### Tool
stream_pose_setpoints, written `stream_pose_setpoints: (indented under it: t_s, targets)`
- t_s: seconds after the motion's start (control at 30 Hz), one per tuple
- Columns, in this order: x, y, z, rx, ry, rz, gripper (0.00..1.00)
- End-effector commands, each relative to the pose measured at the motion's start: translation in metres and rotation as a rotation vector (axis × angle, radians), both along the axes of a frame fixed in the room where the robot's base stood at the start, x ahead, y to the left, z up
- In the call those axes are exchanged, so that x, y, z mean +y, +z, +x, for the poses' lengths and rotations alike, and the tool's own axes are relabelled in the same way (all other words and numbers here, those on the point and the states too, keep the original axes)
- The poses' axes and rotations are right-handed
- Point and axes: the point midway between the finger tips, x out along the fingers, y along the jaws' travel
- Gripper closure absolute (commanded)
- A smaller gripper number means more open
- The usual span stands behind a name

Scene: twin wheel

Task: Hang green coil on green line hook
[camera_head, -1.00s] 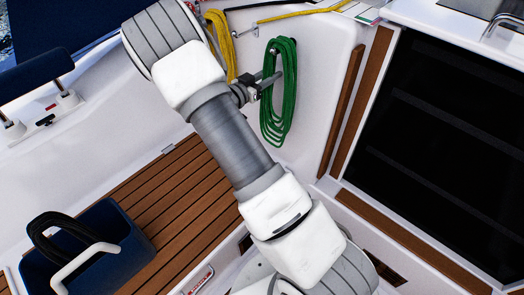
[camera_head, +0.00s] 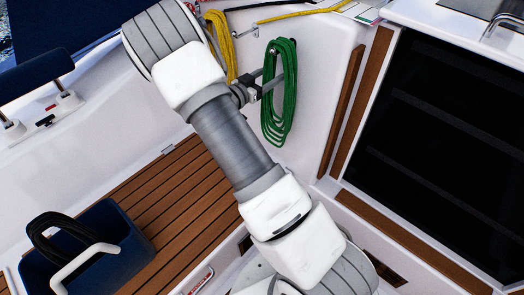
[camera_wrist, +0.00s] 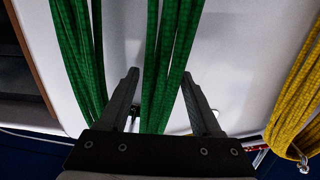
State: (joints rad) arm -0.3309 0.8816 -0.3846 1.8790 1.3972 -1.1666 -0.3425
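The green coil (camera_head: 290,95) hangs upright in a long loop against the white cockpit wall, right of the yellow rope. In the wrist view the green coil (camera_wrist: 80,50) shows as two bundles of strands. My gripper (camera_head: 268,84) is at the coil's left side, below its top. In the wrist view my gripper (camera_wrist: 161,74) has its fingers apart, open, with one bundle between them and the other outside the left finger. Some white shows beside the enclosed strands.
A yellow rope (camera_head: 221,45) hangs just left of the coil, close to my arm. Wooden trim (camera_head: 343,110) and a dark companionway (camera_head: 450,130) lie to the right. A blue bin (camera_head: 105,258) with a black coil (camera_head: 50,232) stands lower left. The slatted floor (camera_head: 165,205) is mostly clear.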

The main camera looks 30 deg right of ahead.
Motion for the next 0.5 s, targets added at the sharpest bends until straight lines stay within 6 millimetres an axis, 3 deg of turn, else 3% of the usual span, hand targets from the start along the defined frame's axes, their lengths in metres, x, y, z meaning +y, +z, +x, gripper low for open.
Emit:
stream_pose_setpoints:
  t_s: [0.3, 0.5]
  targets:
    - [0.005, -0.003, -0.002, 0.003, 0.002, 0.005, 0.35]
    - [0.033, 0.0, -0.013, 0.004, 0.005, 0.004, 0.35]
